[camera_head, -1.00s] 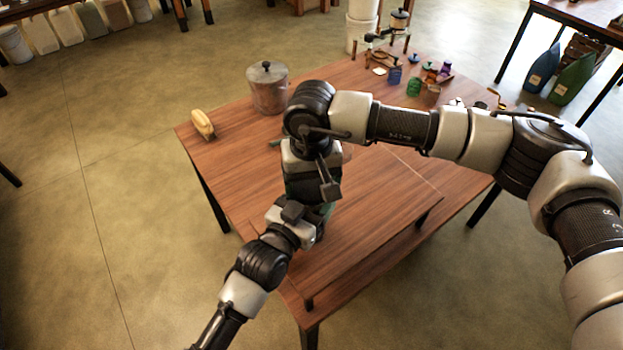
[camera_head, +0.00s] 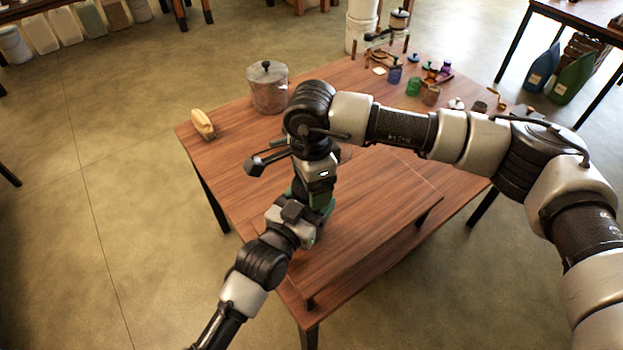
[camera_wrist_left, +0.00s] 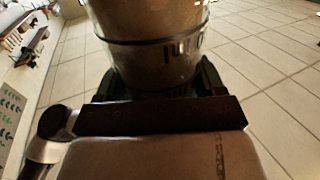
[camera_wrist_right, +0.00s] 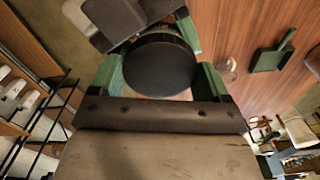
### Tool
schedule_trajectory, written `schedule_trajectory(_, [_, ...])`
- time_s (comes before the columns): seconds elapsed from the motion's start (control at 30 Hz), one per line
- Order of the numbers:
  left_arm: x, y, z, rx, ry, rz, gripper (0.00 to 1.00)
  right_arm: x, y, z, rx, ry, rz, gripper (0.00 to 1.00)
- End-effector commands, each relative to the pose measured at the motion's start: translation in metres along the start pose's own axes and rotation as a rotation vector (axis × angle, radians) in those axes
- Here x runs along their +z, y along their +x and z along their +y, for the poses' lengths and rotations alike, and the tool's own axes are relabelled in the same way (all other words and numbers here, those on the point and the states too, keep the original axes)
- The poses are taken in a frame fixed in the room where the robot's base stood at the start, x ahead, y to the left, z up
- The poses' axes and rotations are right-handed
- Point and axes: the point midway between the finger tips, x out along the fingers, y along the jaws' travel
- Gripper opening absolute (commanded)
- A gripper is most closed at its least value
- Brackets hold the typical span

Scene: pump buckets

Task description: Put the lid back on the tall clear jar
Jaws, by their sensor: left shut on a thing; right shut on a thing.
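In the left wrist view, my left gripper (camera_wrist_left: 155,88) is shut around a large clear, brownish cylinder with dark markings, which looks like the tall clear jar (camera_wrist_left: 150,50). In the right wrist view, my right gripper (camera_wrist_right: 160,80) is shut on a round black lid (camera_wrist_right: 158,66), one green finger on each side. My left gripper's grey and green parts show just beyond the lid. In the head view my right gripper (camera_head: 318,172) is directly above my left gripper (camera_head: 310,215). They hide the jar and lid there, so I cannot tell how the lid sits.
The wooden table (camera_head: 235,165) has a raised board (camera_head: 385,205) at its front. A green scoop (camera_wrist_right: 272,57) lies nearby. Several small jars and a hand-cranked device (camera_head: 390,45) are at the back.

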Motion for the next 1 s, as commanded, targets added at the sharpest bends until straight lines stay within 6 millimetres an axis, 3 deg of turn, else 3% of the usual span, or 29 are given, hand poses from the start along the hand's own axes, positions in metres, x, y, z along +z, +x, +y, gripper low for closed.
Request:
schedule_trajectory(0.07, [-0.001, 0.000, 0.000, 0.001, 0.001, 0.001, 0.03, 0.000, -0.001, 0.000, -0.002, -0.001, -0.001, 0.49])
schedule_trajectory(0.1, [-0.001, 0.000, 0.000, 0.001, 0.001, 0.001, 0.03, 0.000, -0.001, 0.000, -0.002, -0.001, -0.001, 0.80])
schedule_trajectory(0.23, [-0.001, 0.000, 0.001, 0.001, 0.001, 0.001, 0.03, 0.000, -0.001, 0.000, -0.002, -0.002, -0.001, 1.00])
schedule_trajectory(0.53, [-0.001, 0.000, 0.000, 0.001, 0.000, 0.001, 0.03, 0.000, -0.004, -0.001, -0.002, -0.003, -0.001, 1.00])
schedule_trajectory(0.83, [-0.001, 0.000, 0.000, 0.000, 0.000, 0.001, 0.03, 0.000, -0.040, -0.001, -0.003, -0.003, 0.000, 1.00])
schedule_trajectory(1.0, [-0.001, 0.000, 0.000, 0.000, 0.000, 0.001, 0.03, 0.000, -0.046, 0.000, -0.001, -0.002, -0.001, 1.00])
